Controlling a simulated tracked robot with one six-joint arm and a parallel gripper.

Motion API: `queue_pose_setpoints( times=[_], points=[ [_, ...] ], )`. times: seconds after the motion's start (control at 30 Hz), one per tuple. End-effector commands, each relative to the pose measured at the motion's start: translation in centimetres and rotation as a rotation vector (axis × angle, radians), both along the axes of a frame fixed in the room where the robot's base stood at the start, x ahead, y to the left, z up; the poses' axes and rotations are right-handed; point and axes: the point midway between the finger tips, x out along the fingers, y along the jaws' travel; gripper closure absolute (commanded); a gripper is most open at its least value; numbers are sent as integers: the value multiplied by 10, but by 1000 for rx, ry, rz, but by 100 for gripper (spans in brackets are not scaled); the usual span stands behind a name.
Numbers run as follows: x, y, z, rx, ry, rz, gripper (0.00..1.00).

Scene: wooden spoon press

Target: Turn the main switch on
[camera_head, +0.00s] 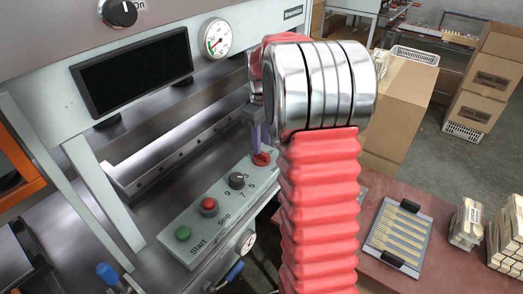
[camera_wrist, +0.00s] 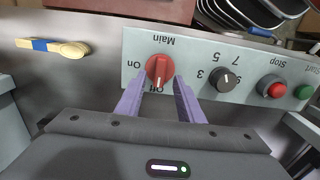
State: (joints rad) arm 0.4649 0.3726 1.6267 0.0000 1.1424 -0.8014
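The red main switch (camera_wrist: 160,70) is a round knob on the light grey control panel (camera_wrist: 200,48), with "Main", "On" and "Off" printed around it upside down in the wrist view. Its raised grip runs roughly up and down the picture, in line with "Off"; "On" is to its left. My gripper (camera_wrist: 159,80) is open, with one purple finger on each side of the knob. I cannot tell whether the fingers touch it. In the head view the red switch (camera_head: 262,158) shows just below my gripper (camera_head: 260,149), partly hidden by the fingers.
On the same panel are a black numbered dial (camera_wrist: 227,79), a red Stop button (camera_wrist: 272,87) and a green Start button (camera_wrist: 303,91). A wooden spoon (camera_wrist: 68,48) with a blue band lies on metal nearby. A table with a spoon tray (camera_head: 398,235) is at right.

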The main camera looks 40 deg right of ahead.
Motion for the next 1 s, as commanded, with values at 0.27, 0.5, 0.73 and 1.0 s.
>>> queue_pose_setpoints(
  times=[0.27,0.5,0.73,1.0],
  points=[
    [0,0,-34,1,1,0,66],
    [0,0,-40,0,0,-1,66],
    [0,0,-40,0,0,-1,71],
    [0,-1,-40,0,0,-1,90]
  ],
)
